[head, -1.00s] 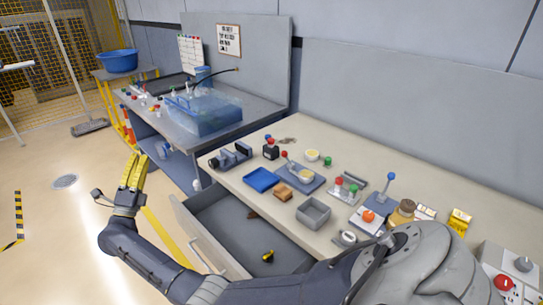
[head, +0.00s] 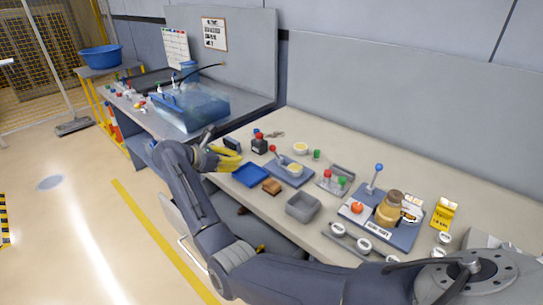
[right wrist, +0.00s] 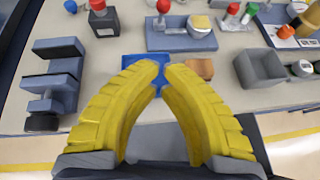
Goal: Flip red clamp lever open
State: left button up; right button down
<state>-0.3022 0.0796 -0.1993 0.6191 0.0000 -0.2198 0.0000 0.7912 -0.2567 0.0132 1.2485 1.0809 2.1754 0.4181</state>
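A red-knobbed lever (head: 273,150) stands tilted on a grey-blue base (head: 282,177) beside a round yellow-topped part; its red knob also shows at the top of the right wrist view (right wrist: 163,6). A second red knob (head: 259,136) tops a black block (head: 259,147), left of that base. No label tells which is the clamp lever. My right gripper (head: 236,160) has yellow fingers and is at the bench's front left edge, near the blue tray. In the right wrist view its fingertips (right wrist: 163,68) come together, holding nothing; both levers are beyond them. My left gripper is not in view.
A blue tray (head: 249,175), a brown block (head: 271,187) and a grey bin (head: 303,206) line the front edge. A dark vise-like fixture (right wrist: 55,85) stands left of the gripper. Red and green knobs (head: 342,181) stand further right.

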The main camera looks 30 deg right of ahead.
jog(key=x, duration=0.7)
jog(key=r+x, duration=0.1)
jog(key=x, duration=0.3)
jog(key=shift+d, duration=0.35)
jog(key=shift+w+d+r, duration=0.1)
jog(key=shift+d+r, duration=0.05)
jog(key=shift+d, duration=0.45)
jog(key=shift+w+d+r, duration=0.1)
jog(key=shift+d+r, duration=0.05)
jog(key=shift+d, duration=0.4)
jog(key=shift+r, duration=0.15)
jog(key=shift+d+r+y, duration=0.15)
jog(key=shift+y, duration=0.25)
jog(key=shift+w+d+r+y, duration=0.1)
jog(key=shift+d+r+y, duration=0.15)
jog(key=shift+r+y, duration=0.05)
